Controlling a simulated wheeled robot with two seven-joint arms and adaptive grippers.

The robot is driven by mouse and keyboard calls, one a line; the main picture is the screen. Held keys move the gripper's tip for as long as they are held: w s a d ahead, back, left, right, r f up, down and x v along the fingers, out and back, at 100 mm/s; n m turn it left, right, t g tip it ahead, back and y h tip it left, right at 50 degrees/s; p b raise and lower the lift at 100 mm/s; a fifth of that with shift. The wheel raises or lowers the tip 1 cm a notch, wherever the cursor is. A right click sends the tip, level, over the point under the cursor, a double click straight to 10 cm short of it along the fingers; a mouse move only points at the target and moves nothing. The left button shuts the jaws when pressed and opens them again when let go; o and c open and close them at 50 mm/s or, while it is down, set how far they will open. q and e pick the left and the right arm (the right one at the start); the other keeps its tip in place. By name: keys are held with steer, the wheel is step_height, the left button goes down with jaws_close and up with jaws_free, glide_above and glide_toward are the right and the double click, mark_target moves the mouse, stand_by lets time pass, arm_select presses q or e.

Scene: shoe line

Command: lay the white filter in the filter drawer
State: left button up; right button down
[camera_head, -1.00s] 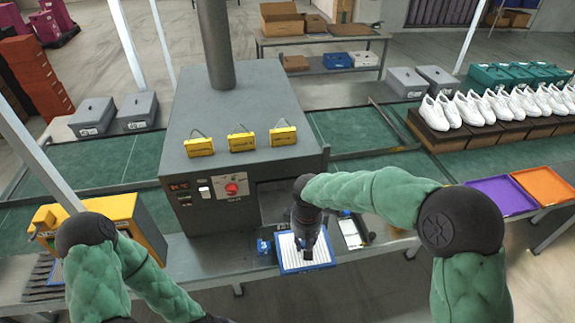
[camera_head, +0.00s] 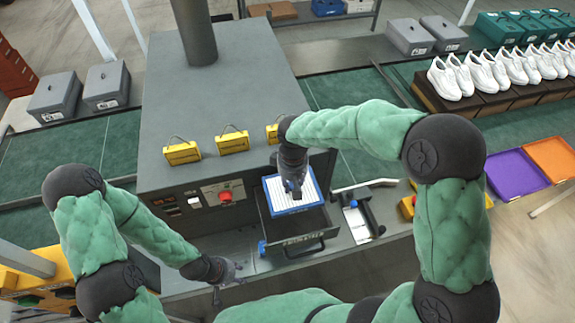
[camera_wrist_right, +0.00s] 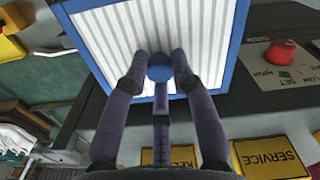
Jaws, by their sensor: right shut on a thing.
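The white filter (camera_head: 312,198) is a pleated white panel in a blue frame. My right gripper (camera_head: 294,192) is shut on the filter's blue knob, which shows in the right wrist view (camera_wrist_right: 158,67). The filter is over the rear part of the open filter drawer (camera_head: 288,236), a dark box with a front handle pulled out of the grey machine. The filter hides the drawer's rear; whether it touches the drawer cannot be told. My left gripper (camera_head: 228,284) is low at the machine's front, left of the drawer; its fingers are too small to read.
A white and black device (camera_head: 357,222) stands right of the drawer. Purple (camera_head: 515,172) and orange (camera_head: 553,160) trays lie further right. White shoes stand at the back right.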

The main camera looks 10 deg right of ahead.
steer(key=shift+s, duration=0.3)
step_height(320, 180, down, 2)
steer(key=shift+w+f+b, duration=0.1)
steer(key=shift+w+b, duration=0.05)
steer(key=shift+b, duration=0.65)
steer(key=shift+f+b, duration=2.8)
steer(key=shift+f, duration=1.4)
steer(key=shift+f+b, duration=0.55)
steer(key=shift+f, duration=0.15)
steer(key=c, duration=1)
jaws_free()
steer(key=shift+o, duration=0.2)
step_height(320, 180, up, 12)
